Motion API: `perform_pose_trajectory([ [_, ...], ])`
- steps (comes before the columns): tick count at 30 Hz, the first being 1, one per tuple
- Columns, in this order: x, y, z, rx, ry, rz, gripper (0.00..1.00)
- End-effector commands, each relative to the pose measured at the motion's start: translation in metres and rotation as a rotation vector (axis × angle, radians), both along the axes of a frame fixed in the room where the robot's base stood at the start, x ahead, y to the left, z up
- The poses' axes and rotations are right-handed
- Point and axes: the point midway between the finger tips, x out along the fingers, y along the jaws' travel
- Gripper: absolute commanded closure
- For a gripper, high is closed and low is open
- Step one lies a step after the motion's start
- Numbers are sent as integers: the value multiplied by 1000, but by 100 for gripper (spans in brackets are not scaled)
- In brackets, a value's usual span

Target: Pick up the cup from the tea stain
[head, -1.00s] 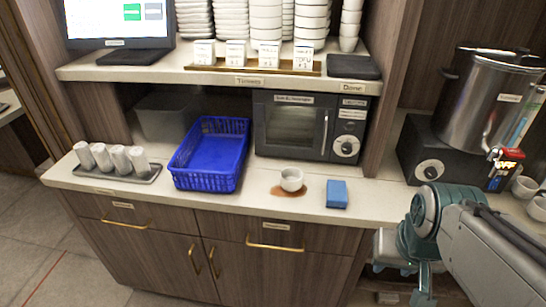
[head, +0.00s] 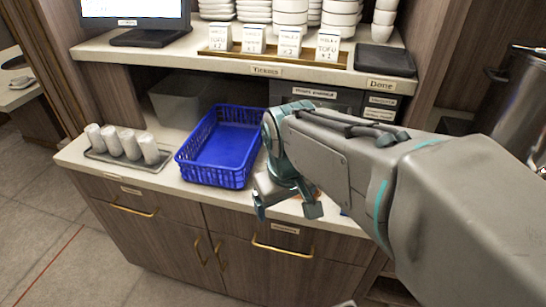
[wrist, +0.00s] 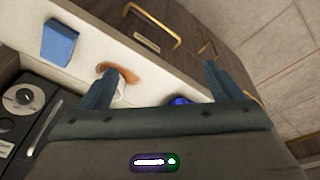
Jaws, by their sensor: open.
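The white cup (wrist: 119,93) shows only in part in the wrist view, mostly hidden behind one finger of my gripper. The brown tea stain (wrist: 131,75) spreads on the pale counter beside it. In the head view my arm hides the cup. My gripper (head: 287,212) is open, its fingers spread and pointing down near the counter's front edge. In the wrist view my gripper (wrist: 160,68) has one finger over the cup and stain, the other over the drawer fronts.
A blue sponge (wrist: 60,42) lies beside the stain. A blue basket (head: 181,160) stands left of my gripper, close to it. A tray of white rolled items (head: 115,159) lies further left. A shelf (head: 200,66) with stacked dishes runs above the counter.

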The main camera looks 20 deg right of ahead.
Motion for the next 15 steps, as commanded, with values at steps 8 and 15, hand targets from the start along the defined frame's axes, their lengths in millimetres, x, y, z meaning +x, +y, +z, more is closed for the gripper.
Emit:
perform_pose_trajectory([
  [8,86,-33,7,-164,219,409,14],
  [15,145,-71,1,-205,390,703,14],
])
